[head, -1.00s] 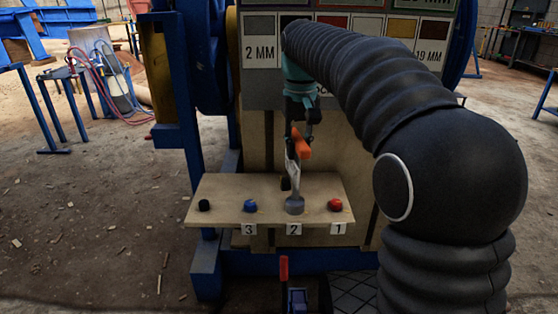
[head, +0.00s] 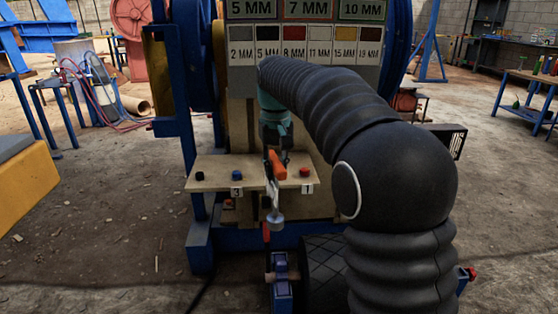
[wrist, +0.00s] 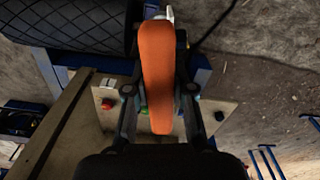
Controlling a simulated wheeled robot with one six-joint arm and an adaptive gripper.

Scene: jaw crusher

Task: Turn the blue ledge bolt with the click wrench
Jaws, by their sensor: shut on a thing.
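My gripper (head: 272,150) is shut on the orange handle of the click wrench (head: 277,166). The wrench hangs downward, with its grey head (head: 276,218) lower than the ledge's front edge in the head view. In the wrist view the orange handle (wrist: 157,75) lies between the fingers of my gripper (wrist: 157,98). The blue ledge bolt (head: 237,174) stands on the wooden ledge (head: 215,185) above label 3, left of the wrench and apart from it. I cannot make out the blue bolt in the wrist view, where the handle and gripper cover part of the ledge.
A black bolt (head: 200,176) stands at the ledge's left end, and a red bolt (head: 305,172) at its right above label 1. Label 2 is hidden behind the wrench. The crusher's blue frame (head: 185,120) flanks the ledge. A yellow block (head: 30,190) stands at left.

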